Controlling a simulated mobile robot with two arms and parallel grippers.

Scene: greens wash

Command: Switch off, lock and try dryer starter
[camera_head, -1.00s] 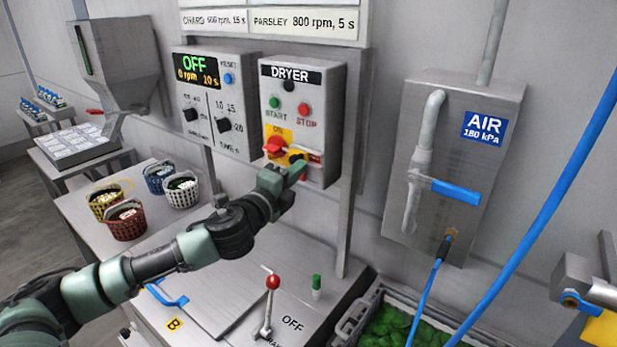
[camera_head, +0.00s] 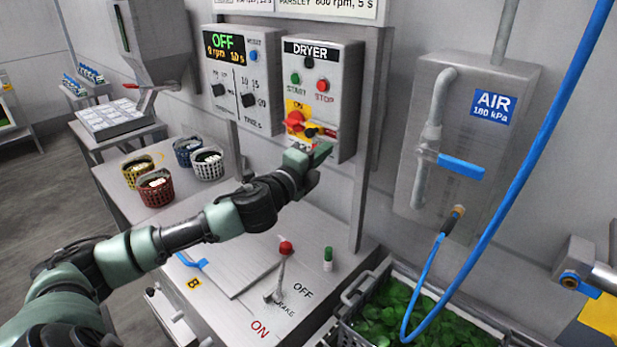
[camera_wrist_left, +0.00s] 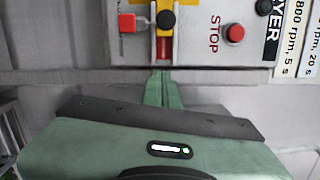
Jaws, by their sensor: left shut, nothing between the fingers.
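The grey dryer starter box (camera_head: 347,75) is on the wall panel, with START and STOP buttons. In the left wrist view my narrow green fingers (camera_wrist_left: 163,85) point at the box edge. There, a red block (camera_wrist_left: 127,22) with a grey link shows beside a black knob (camera_wrist_left: 165,18); it looks like a padlock, but closure is unclear. My right gripper is out of view.
A display box (camera_head: 212,75) reading OFF is left of the starter. The AIR box (camera_head: 515,130) with its blue lever (camera_head: 460,167) is right. A red-knobbed lever (camera_head: 286,248) and green-topped cylinder (camera_head: 328,258) stand below my arm. A blue hose (camera_head: 515,175) crosses the right side.

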